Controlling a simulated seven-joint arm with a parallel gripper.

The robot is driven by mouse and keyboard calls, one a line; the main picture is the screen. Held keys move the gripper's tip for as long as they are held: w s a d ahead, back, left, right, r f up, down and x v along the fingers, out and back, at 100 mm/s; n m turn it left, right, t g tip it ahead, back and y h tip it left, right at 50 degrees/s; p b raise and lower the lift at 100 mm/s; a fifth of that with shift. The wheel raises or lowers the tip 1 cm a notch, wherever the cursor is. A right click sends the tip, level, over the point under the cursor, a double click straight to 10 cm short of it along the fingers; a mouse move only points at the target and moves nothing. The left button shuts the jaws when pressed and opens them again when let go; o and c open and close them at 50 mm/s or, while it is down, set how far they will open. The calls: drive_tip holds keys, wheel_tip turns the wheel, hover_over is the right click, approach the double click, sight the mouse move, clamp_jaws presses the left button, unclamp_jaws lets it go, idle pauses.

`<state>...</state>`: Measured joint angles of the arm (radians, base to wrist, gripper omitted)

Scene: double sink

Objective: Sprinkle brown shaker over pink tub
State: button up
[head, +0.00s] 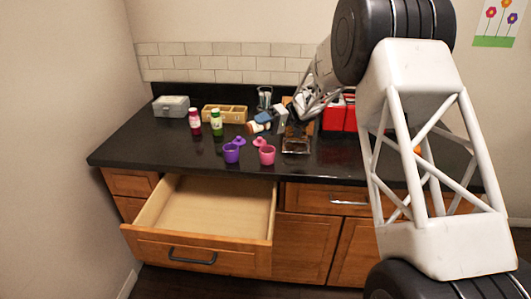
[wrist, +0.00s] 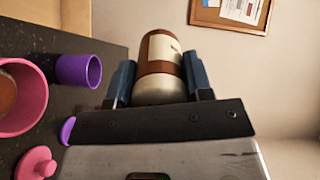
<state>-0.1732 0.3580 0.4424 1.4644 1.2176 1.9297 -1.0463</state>
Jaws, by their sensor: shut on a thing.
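My gripper (wrist: 160,82) is shut on the brown shaker (wrist: 160,57), which has a cream label and a pale end. The gripper's blue fingers press on both sides of it. In the head view the shaker (head: 258,127) is small, lies tilted toward its side and is held above the counter, behind the tubs. The pink tub (head: 267,157) stands open on the counter, in front of the gripper. In the wrist view the pink tub (wrist: 30,112) is at the left edge, apart from the shaker, with something brownish inside.
A purple tub (head: 231,154) stands left of the pink one. A purple lid (head: 240,141) and a pink lid (head: 260,141) lie behind them. Red (head: 195,121) and green (head: 216,122) bottles stand at left. An open drawer (head: 205,208) juts out below.

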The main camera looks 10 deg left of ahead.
drive_tip(key=shift+f, duration=2.9)
drive_tip(key=shift+r, duration=0.15)
drive_tip(key=shift+r, duration=0.1)
drive_tip(key=shift+d+r+t+h, duration=0.1)
drive_tip(key=shift+r+t+h, duration=0.1)
drive_tip(key=shift+t+h, duration=0.6)
drive_tip(key=shift+r+t+h, duration=0.2)
drive_tip(key=shift+t+h, duration=0.5)
drive_tip(key=shift+h, duration=0.2)
drive_tip(key=shift+r, duration=0.1)
drive_tip(key=shift+w+r+t+h, duration=0.1)
drive_tip(key=shift+r+t+h, duration=0.4)
drive_tip(key=shift+h, duration=0.1)
drive_tip(key=shift+w+d+r+t+h, duration=0.1)
drive_tip(key=shift+d+r+t+h, duration=0.05)
drive_tip(key=shift+r+t+h, duration=0.45)
drive_tip(key=shift+w+d+r+t+h, duration=0.15)
drive_tip(key=shift+r+t+h, duration=0.15)
drive_tip(key=shift+t+h, duration=0.35)
